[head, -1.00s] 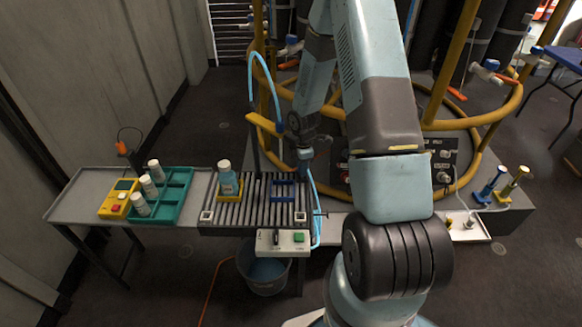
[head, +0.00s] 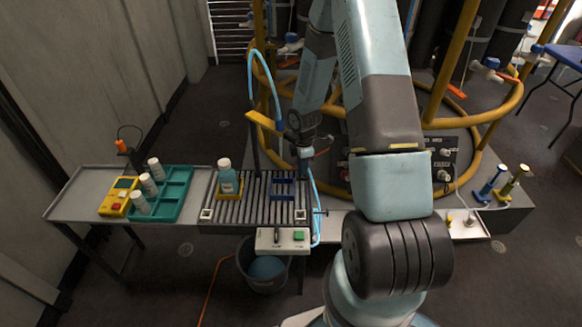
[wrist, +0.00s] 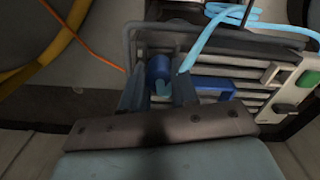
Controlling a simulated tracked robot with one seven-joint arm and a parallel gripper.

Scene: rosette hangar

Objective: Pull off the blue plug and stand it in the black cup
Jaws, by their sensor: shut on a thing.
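A blue cylinder, which I take for the blue plug (wrist: 157,68), shows between the fingertips of my gripper (wrist: 159,86) in the wrist view. My gripper is shut on it. A small lighter blue part shows just below it between the fingers. In the head view my gripper (head: 304,160) is over the back right of the roller conveyor, close to the light blue hose. The plug is too small to tell there, and I cannot tell whether it is still attached. I cannot make out a black cup in either view.
The roller conveyor (head: 245,212) carries a blue frame (head: 283,181) and a bottle (head: 228,179). A light blue hose (head: 315,205) hangs at its right. A control box (head: 283,239) is in front, and a teal tray (head: 172,203) with white bottles is left. Yellow pipes stand behind.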

